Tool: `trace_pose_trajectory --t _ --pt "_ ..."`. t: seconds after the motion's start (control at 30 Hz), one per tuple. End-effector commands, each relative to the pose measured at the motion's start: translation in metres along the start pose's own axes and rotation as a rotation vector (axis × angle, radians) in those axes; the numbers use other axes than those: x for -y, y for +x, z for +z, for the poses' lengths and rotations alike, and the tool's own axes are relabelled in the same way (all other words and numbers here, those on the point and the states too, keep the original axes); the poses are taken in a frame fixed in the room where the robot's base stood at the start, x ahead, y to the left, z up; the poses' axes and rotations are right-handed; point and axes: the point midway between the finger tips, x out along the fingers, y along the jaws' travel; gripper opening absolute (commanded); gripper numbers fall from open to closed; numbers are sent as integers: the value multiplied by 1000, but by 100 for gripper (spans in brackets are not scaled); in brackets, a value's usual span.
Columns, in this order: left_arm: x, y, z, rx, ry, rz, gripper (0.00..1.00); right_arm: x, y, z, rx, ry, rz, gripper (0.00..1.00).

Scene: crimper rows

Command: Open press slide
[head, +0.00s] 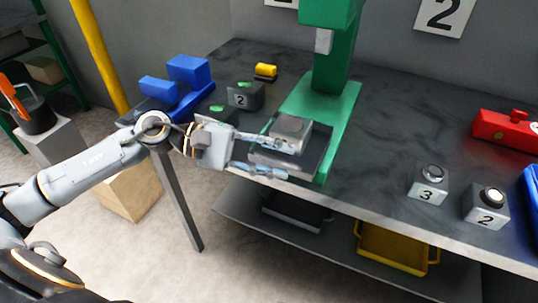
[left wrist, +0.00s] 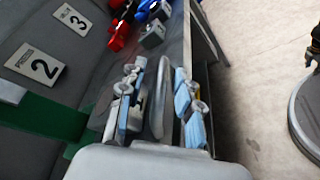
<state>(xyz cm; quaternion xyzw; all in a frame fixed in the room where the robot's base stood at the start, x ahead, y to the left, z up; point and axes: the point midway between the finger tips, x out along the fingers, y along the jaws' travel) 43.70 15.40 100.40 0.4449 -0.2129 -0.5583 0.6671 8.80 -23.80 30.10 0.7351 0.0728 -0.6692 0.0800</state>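The green press (head: 338,80) stands on the dark workbench. A grey slide (head: 318,150) sits at the press base, with a metal block (head: 291,130) over it. My left gripper (head: 272,155) is at the slide's left front side, with one finger beyond the other. In the left wrist view my left gripper (left wrist: 160,105) is open, with its fingers on either side of an upright grey part (left wrist: 158,90), which looks like the slide's edge or handle. Gaps show between that part and the fingers, so no grip is visible. My right gripper is not in view.
Numbered button boxes 3 (head: 428,184) and 2 (head: 487,205) stand on the right, near a red object (head: 508,130). A dark box (head: 244,96) and a blue fixture (head: 188,85) are on the left. A yellow tray (head: 392,248) is on the lower shelf.

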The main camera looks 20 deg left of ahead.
Motion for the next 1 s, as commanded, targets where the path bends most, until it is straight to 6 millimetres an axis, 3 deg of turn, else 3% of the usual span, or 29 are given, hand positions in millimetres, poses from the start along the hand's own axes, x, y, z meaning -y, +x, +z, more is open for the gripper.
trace_pose_trajectory --t 0.17,1.0 --pt "1 -10 -1 -3 -3 -1 34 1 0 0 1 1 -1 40" --pt "0 -113 -1 0 -1 1 34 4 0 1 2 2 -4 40"
